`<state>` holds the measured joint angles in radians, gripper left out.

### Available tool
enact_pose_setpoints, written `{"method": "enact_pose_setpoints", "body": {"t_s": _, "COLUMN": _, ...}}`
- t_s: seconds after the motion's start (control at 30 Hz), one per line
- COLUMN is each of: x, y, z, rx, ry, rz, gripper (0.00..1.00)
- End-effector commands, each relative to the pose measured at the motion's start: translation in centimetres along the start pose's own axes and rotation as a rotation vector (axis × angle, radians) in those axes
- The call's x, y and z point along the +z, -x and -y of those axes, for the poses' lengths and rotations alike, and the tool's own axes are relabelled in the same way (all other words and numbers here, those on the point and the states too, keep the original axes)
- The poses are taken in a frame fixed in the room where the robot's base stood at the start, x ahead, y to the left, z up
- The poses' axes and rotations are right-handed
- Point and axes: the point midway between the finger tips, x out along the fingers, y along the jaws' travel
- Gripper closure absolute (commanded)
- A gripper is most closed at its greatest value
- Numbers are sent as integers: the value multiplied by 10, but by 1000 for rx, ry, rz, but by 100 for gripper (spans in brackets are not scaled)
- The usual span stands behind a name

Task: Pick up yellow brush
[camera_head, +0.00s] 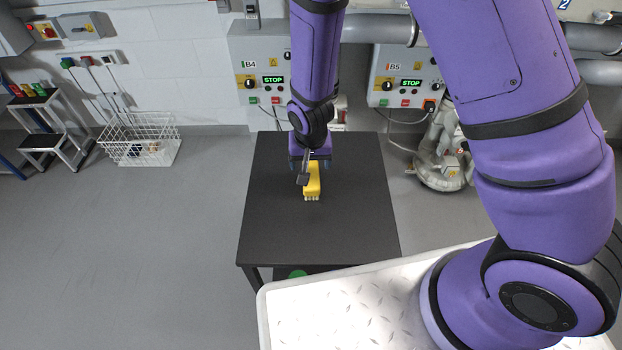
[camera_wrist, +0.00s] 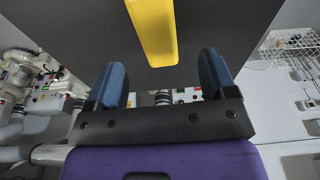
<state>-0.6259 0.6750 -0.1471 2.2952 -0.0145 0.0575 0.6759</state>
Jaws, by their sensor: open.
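The yellow brush (camera_head: 312,182) lies on the black table (camera_head: 275,220), with its pale bristles showing at its near end in the head view. My gripper (camera_head: 309,166) is over the far end of the brush and partly hides it. In the wrist view the yellow brush (camera_wrist: 154,30) shows at the top, ahead of the gap between my fingers. My gripper (camera_wrist: 165,75) is open there, with a blue finger on each side and nothing between them. The brush appears apart from both fingers.
A white wire basket (camera_head: 140,140) and a small step stand (camera_head: 45,130) are on the floor at left. Control boxes B4 (camera_head: 262,75) and B5 (camera_head: 400,75) are on the wall behind the table. The tabletop around the brush is clear.

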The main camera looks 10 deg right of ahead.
Motion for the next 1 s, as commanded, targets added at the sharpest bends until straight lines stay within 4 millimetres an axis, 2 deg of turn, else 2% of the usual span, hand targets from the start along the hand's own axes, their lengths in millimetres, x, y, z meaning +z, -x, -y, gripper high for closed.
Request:
{"method": "enact_pose_setpoints", "body": {"t_s": 0.2, "x": 1, "y": -27, "z": 0, "rx": 1, "ry": 1, "rz": 2, "gripper": 22}}
{"method": "enact_pose_setpoints", "body": {"t_s": 0.47, "x": 1, "y": -40, "z": -1, "rx": 0, "ry": 1, "rz": 1, "gripper": 22}}
{"method": "enact_pose_setpoints", "body": {"t_s": 0.73, "x": 3, "y": -74, "z": -3, "rx": 1, "ry": 1, "rz": 2, "gripper": 22}}
{"method": "enact_pose_setpoints", "body": {"t_s": 1.0, "x": 3, "y": -86, "z": -2, "rx": 0, "ry": 1, "rz": 1, "gripper": 22}}
